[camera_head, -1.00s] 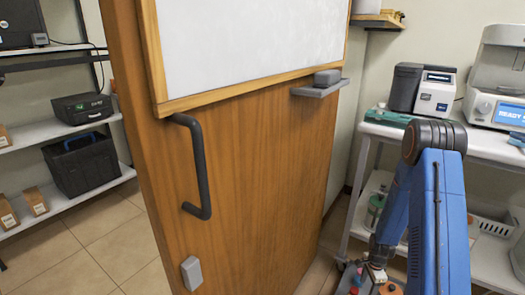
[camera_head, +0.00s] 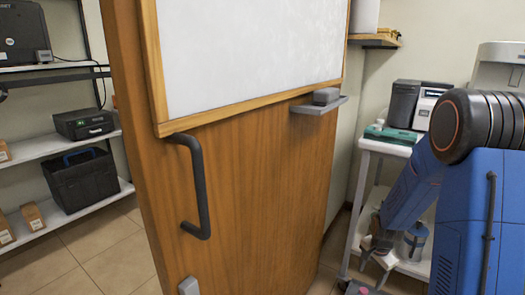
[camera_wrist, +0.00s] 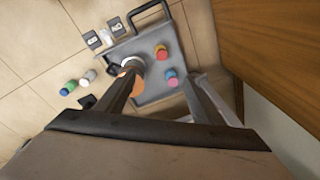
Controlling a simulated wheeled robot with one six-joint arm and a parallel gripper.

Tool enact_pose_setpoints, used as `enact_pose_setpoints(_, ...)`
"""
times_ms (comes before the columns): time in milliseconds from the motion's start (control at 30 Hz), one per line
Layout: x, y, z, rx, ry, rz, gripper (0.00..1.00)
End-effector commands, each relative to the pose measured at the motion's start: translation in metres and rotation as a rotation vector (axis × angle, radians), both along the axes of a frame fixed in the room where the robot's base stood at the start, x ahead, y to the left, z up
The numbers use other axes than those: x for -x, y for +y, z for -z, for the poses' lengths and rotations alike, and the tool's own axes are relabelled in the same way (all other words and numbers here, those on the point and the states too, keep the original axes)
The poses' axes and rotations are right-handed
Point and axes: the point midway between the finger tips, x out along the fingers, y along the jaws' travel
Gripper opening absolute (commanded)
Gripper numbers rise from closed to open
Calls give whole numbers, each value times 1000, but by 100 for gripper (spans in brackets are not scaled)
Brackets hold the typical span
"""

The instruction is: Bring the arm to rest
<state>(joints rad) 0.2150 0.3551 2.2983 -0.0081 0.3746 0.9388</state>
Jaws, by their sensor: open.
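My arm shows at the right of the head view, its blue links raised and bent. My gripper (camera_head: 377,268) hangs low at the lower right, in front of the white shelf cart. In the wrist view my gripper (camera_wrist: 168,88) shows two dark fingers spread apart, with nothing held between them. They point down over a grey tray (camera_wrist: 155,98). The left finger hides part of an orange and white item on the tray.
A wooden door (camera_head: 250,190) with a black handle (camera_head: 197,185) stands left of my arm. The white cart (camera_head: 385,147) is close behind the arm. Several small coloured items sit on and beside the tray. Shelves with a dark bin (camera_head: 85,180) stand at the far left.

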Motion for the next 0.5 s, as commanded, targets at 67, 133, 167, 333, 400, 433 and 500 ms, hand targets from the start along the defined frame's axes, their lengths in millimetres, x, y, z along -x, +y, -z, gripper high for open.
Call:
enact_pose_setpoints(67, 6, 7, -25, 9, -16, -51, 62)
enact_pose_setpoints(133, 12, 13, -45, 16, -26, -95, 62)
enact_pose_setpoints(167, 15, 15, -53, 19, -32, -113, 62)
enact_pose_setpoints(333, 34, 30, -97, 37, -56, -221, 62)
enact_pose_setpoints(400, 42, 35, -114, 46, -67, -264, 62)
enact_pose_setpoints(433, 46, 38, -121, 50, -71, -283, 62)
enact_pose_setpoints(500, 56, 43, -137, 59, -82, -328, 62)
